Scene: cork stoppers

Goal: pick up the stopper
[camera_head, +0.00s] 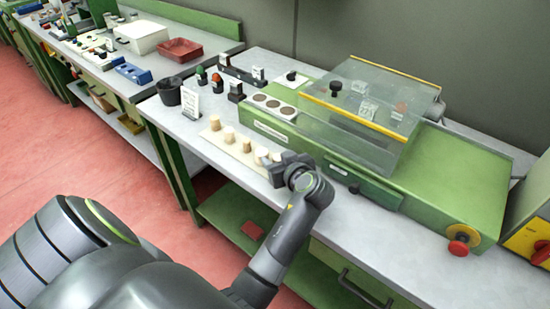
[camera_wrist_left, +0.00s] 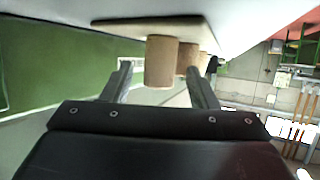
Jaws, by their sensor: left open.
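Several pale tan cork stoppers stand upright in a row on a cream board (camera_head: 232,152) on the grey bench. In the head view, one stopper (camera_head: 228,135) stands in the left part of the row. My left gripper (camera_head: 277,168) is at the right end of the row and partly hides the stopper there. In the left wrist view, which looks upside down, the gripper (camera_wrist_left: 160,84) is open. The nearest stopper (camera_wrist_left: 160,62) shows between its two fingers, with gaps on both sides. Other stoppers (camera_wrist_left: 188,58) stand behind it. My right gripper is not in view.
A green machine (camera_head: 440,165) with a clear cover (camera_head: 365,105) stands just behind and right of the row. A dark cup (camera_head: 169,91), small labelled holders (camera_head: 217,82) and a red tray (camera_head: 179,50) are farther left. The bench front is clear.

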